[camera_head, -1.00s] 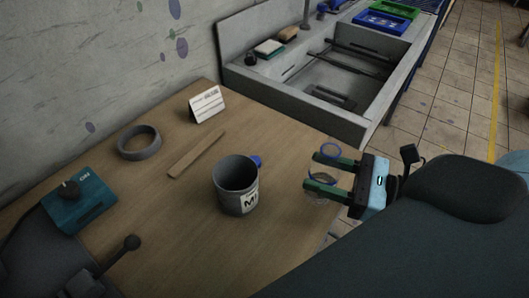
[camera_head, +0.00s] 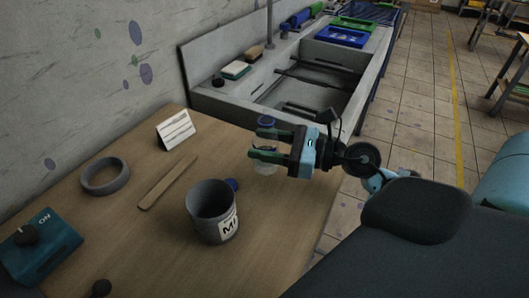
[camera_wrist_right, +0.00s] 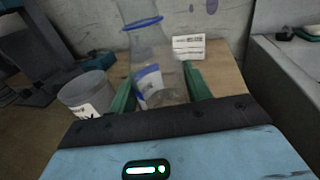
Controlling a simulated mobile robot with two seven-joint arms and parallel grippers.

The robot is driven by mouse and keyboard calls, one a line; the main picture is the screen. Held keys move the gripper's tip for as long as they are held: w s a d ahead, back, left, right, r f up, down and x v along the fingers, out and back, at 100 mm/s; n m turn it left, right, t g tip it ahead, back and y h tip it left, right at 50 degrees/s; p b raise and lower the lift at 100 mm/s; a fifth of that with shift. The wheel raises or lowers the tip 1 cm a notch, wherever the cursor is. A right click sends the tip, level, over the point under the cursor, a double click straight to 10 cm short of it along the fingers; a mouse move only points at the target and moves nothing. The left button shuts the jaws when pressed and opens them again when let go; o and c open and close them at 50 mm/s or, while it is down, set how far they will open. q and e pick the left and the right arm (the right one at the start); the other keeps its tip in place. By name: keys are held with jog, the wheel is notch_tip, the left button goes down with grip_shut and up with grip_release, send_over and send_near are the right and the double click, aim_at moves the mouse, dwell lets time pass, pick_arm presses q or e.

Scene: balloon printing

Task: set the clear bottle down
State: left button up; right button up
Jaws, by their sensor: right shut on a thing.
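The clear bottle (camera_wrist_right: 152,60) has a blue ring at its neck and a blue and white label. In the right wrist view it stands between the green fingers of my right gripper (camera_wrist_right: 160,88), which is shut on it. In the head view my right gripper (camera_head: 263,138) holds the bottle (camera_head: 265,168) near the table's right side, right of and behind the grey cup. Its base is close to the wooden table (camera_head: 270,215); I cannot tell whether it touches. My left gripper is not in view.
A wooden stick (camera_head: 167,183), grey ring (camera_head: 105,176), white card (camera_head: 176,130) and teal box (camera_head: 40,248) lie left. A grey sink (camera_head: 330,72) is behind. Table is bare right of the cup.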

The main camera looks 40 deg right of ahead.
jog(key=shift+w, duration=0.2)
jog(key=f, duration=0.3)
jog(key=shift+w+d, duration=0.1)
jog(key=shift+w, duration=0.15)
jog(key=shift+f+b, duration=0.25)
jog(key=shift+b, duration=0.05)
jog(key=shift+f, duration=0.2)
jog(key=o, duration=1.1)
jog(key=shift+c, duration=0.2)
